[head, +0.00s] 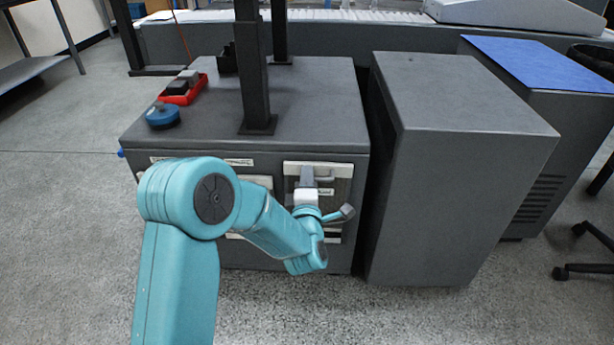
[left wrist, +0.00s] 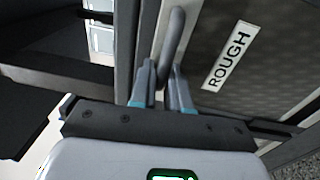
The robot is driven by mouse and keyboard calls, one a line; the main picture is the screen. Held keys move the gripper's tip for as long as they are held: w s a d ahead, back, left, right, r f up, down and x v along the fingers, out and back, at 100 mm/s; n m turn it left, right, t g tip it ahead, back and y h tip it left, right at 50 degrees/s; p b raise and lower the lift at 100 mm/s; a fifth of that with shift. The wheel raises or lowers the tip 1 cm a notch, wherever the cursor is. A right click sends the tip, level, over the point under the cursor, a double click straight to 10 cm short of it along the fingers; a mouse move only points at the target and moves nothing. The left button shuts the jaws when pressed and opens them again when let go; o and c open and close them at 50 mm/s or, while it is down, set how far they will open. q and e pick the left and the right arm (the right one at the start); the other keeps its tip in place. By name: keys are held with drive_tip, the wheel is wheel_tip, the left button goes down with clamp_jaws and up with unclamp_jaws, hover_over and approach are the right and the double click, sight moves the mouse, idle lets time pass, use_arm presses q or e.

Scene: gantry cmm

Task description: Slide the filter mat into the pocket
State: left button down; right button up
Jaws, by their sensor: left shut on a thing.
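The filter mat (head: 341,191) is a dark, mesh-like panel with a pale frame, at the right part of the grey cabinet's front. In the left wrist view its dark face (left wrist: 208,42) carries a white label reading ROUGH. A grey bar handle (left wrist: 174,32) stands on the mat's edge side. My left gripper (head: 307,180) is at the upper part of the mat, shut on its handle; its blue-grey fingertips (left wrist: 161,88) lie either side of the bar. My arm and gripper hide part of the mat and cabinet front. I cannot tell how deep the mat sits in a pocket. My right gripper is out of view.
The grey cabinet (head: 310,100) carries a black post (head: 250,70), a red tray (head: 184,92) with dark blocks and a blue round object (head: 162,116). A second grey cabinet (head: 450,150) stands close on the right. Open floor (head: 70,180) lies to the left.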

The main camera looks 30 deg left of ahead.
use_arm(q)
drive_tip(key=shift+f, duration=0.95)
drive_tip(key=shift+f, duration=1.25)
drive_tip(key=c, duration=1)
unclamp_jaws()
